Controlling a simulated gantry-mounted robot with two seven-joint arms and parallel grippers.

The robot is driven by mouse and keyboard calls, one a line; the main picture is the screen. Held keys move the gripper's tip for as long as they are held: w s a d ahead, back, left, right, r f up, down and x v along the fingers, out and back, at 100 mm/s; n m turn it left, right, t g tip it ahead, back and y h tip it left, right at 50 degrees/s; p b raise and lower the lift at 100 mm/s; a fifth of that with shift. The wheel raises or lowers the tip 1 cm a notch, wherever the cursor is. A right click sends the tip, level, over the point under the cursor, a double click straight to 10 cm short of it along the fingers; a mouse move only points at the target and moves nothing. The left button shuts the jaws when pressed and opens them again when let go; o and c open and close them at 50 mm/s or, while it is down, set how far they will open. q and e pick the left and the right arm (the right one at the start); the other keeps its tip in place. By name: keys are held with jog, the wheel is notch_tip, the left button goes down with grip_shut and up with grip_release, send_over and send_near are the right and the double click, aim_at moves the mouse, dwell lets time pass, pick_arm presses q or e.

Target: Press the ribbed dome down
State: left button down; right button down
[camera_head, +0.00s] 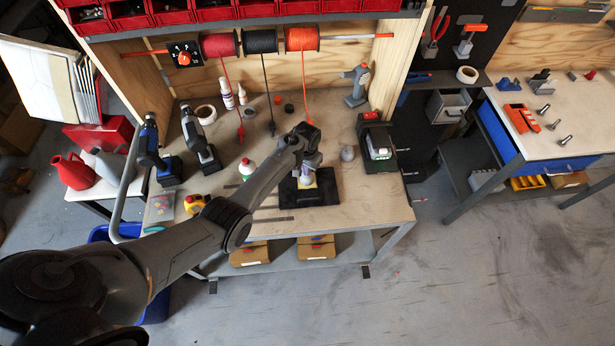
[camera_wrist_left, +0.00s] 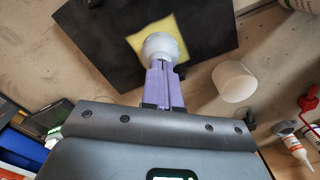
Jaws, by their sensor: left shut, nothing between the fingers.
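The dome (camera_wrist_left: 161,43) is pale grey-white and rounded, and sits over a yellow square pad (camera_wrist_left: 183,31) on a black mat (camera_wrist_left: 220,25); its ribs are too small to make out. In the head view the black mat (camera_head: 310,196) lies near the bench's front edge, with the dome mostly hidden under my wrist. My left gripper (camera_head: 306,172) points down over the pad. Its purple fingers (camera_wrist_left: 162,66) are together and empty, with the tips overlapping the dome's near edge in the wrist view; I cannot tell whether they touch it. My right gripper is not in view.
A white cup (camera_wrist_left: 234,81) stands beside the mat. A dark box with a green display (camera_head: 378,147) and a small grey object (camera_head: 347,153) stand to the right. The bench's front right is clear.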

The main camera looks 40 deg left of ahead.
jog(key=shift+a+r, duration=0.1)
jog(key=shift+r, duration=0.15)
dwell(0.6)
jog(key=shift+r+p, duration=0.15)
jog(key=shift+p, duration=0.25)
dwell(0.3)
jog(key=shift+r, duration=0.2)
dwell(0.7)
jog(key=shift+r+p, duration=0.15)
jog(key=shift+p, duration=0.2)
dwell(0.4)
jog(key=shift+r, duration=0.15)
dwell(0.6)
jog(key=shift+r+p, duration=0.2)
jog(key=shift+p, duration=0.15)
dwell(0.6)
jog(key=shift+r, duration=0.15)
dwell(0.5)
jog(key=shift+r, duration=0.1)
dwell(0.6)
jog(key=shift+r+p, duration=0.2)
jog(key=shift+p, duration=0.2)
dwell(0.4)
